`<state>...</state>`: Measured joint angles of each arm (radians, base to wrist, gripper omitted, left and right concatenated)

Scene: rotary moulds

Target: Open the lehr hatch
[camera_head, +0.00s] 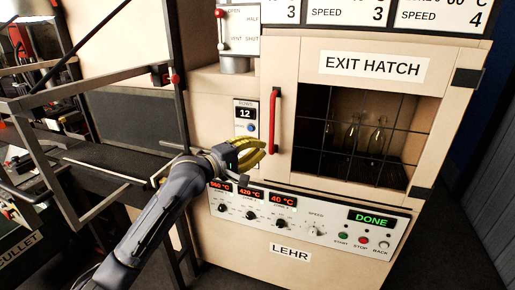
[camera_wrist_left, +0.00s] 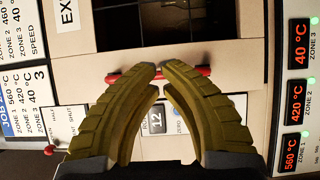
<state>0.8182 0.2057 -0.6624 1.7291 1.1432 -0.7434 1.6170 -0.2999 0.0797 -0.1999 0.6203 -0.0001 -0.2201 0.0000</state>
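The lehr's hatch (camera_head: 312,180) is a cream door with a dark barred window under an EXIT HATCH sign (camera_head: 372,66). It looks closed. Its upright red handle (camera_head: 273,120) is on the left edge. My left gripper (camera_head: 263,148) has yellow fingers and is near the handle's lower part, at its left. In the left wrist view the fingertips (camera_wrist_left: 158,68) nearly meet, with the red handle (camera_wrist_left: 203,72) crossing behind them. I see nothing held between the fingers, and cannot tell whether they touch the handle. My right gripper is out of view.
Several glasses (camera_head: 376,137) stand behind the bars. A control panel (camera_head: 310,221) with knobs and a green DONE display (camera_head: 371,217) is below the hatch. A red-knobbed lever (camera_head: 221,38) is at upper left. Dark metal framing (camera_head: 75,105) stands left of my arm.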

